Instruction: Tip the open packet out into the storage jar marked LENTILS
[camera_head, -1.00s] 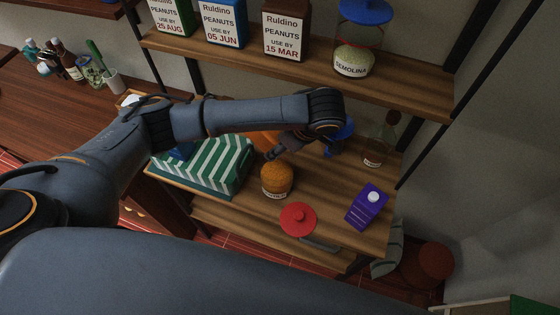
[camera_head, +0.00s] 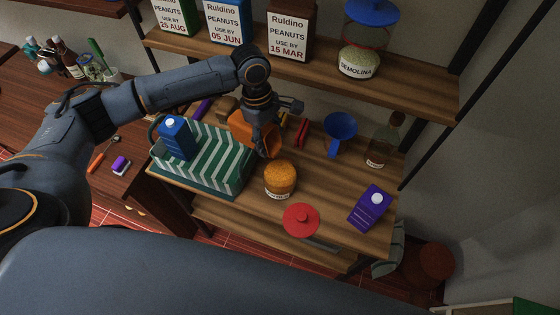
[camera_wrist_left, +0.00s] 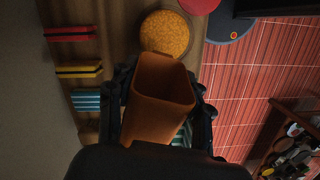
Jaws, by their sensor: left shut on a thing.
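My left gripper (camera_head: 265,138) is shut on an open orange packet (camera_head: 241,131) and holds it tilted, just behind and left of the storage jar (camera_head: 280,180). In the left wrist view the packet (camera_wrist_left: 160,98) sits between both fingers, its open mouth facing up and its inside dark, with no grains visible in it. The open jar (camera_wrist_left: 165,33) beyond its rim is filled with orange grains. The jar's label is too small to read for certain. A red lid (camera_head: 300,219) lies in front of the jar. My right gripper is not in view.
The upper shelf (camera_head: 425,98) overhangs the back.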

